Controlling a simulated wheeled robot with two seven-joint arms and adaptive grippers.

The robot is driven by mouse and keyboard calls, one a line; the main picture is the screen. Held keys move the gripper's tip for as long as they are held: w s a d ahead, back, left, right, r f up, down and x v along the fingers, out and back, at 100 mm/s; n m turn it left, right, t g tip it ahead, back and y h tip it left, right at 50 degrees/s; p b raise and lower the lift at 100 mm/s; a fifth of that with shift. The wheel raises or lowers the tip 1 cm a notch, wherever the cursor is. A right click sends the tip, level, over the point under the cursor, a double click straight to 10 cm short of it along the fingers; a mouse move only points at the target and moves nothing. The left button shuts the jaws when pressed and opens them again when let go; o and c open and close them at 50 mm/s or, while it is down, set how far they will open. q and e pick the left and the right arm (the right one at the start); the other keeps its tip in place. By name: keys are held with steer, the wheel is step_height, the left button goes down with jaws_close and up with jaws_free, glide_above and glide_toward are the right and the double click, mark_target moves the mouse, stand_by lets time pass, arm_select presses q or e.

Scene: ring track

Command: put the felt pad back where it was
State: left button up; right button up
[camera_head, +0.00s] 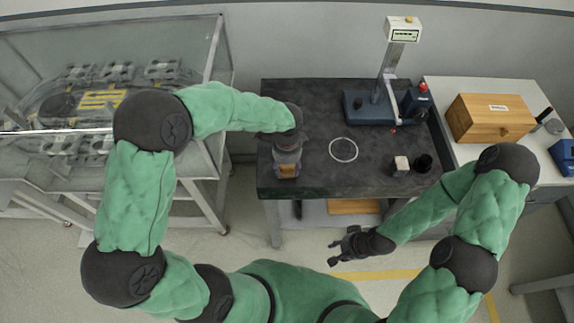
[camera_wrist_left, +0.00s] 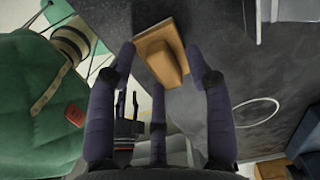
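A tan rectangular piece with a raised block on top (camera_head: 288,171) lies at the front left of the dark bench. It looks like the felt pad, though I cannot confirm its material. My left gripper (camera_head: 288,152) is directly above it, pointing down. In the left wrist view, the tan piece (camera_wrist_left: 162,52) shows between and beyond the spread fingers of the left gripper (camera_wrist_left: 160,66), with no clear grip on it. My right gripper (camera_head: 342,250) is empty, with fingers apart, in front of the bench and off its top.
A white ring outline (camera_head: 343,150) is on the bench top (camera_head: 320,110), with bare surface around it. A pale cube (camera_head: 401,166) and black cup (camera_head: 423,163) stand to its right. A blue-based instrument (camera_head: 370,108) stands behind. A wooden box (camera_head: 489,118) sits on the right-hand table.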

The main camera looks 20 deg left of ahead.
mark_target(287, 168)
arm_select(q)
steer(key=shift+r, duration=0.1)
step_height(287, 168, up, 12)
steer(key=p, duration=0.3)
stand_by(0.3)
